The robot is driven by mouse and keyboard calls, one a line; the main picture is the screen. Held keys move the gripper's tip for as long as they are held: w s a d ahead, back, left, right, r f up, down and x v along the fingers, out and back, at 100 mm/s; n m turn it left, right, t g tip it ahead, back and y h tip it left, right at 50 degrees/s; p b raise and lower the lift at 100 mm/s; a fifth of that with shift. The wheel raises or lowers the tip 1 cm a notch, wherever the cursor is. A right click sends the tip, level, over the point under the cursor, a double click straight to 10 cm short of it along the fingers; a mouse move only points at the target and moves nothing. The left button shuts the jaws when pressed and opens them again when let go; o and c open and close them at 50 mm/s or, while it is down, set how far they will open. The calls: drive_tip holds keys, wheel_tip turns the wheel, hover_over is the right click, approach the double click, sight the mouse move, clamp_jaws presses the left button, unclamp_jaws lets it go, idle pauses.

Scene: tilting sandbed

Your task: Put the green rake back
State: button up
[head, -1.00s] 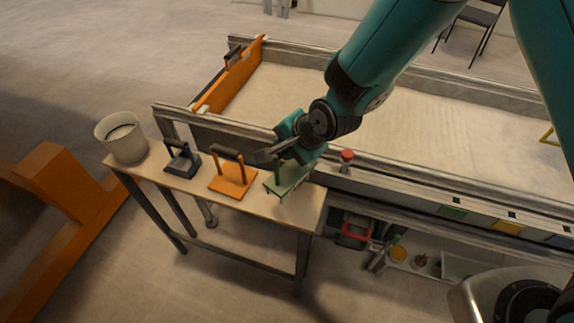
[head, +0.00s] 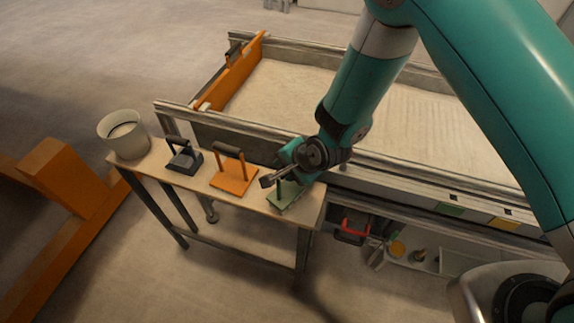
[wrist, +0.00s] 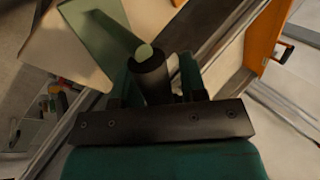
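The green rake (head: 286,197) is at the right end of the narrow wooden table (head: 200,183), its plate level and at or just above the top. I cannot tell whether it fully touches. My gripper (head: 283,174) is over it, shut on its dark handle. In the wrist view the dark handle (wrist: 152,78) lies between the fingers, and the green plate (wrist: 100,37) shows beyond it. Part of the rake is hidden behind my gripper.
To the left on the table stand an orange tool (head: 233,182), a dark blue-grey tool (head: 184,159) and a pale bucket (head: 124,136). The sandbed (head: 300,97) lies behind, its rail close to my gripper. A shelf with small items (head: 398,248) is at lower right.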

drive_tip(key=shift+o, duration=0.6)
drive_tip(key=shift+r, duration=0.1)
drive_tip(key=s+d+r+n+g+b, duration=0.1)
drive_tip(key=s+d+r+n, duration=0.3)
drive_tip(key=r, duration=0.6)
drive_tip(key=s+d+r+n+g+b, duration=0.15)
drive_tip(key=s+d+r, duration=0.3)
drive_tip(key=r, duration=0.55)
drive_tip(key=s+d+r+n+g, duration=0.1)
drive_tip(key=s+d+r+n, duration=0.1)
drive_tip(key=s+r+n, duration=0.2)
drive_tip(key=s+d+r+n+g+h, duration=0.1)
drive_tip(key=s+d+r+n, duration=0.2)
drive_tip(key=s+n, duration=0.3)
drive_tip(key=s+r, duration=0.1)
drive_tip(key=s, duration=0.2)
drive_tip(key=shift+s+d+r, duration=0.3)
drive_tip(key=shift+r, duration=0.1)
drive_tip(key=shift+f+g, duration=0.1)
drive_tip(key=shift+g, duration=0.15)
drive_tip(key=shift+f, duration=0.3)
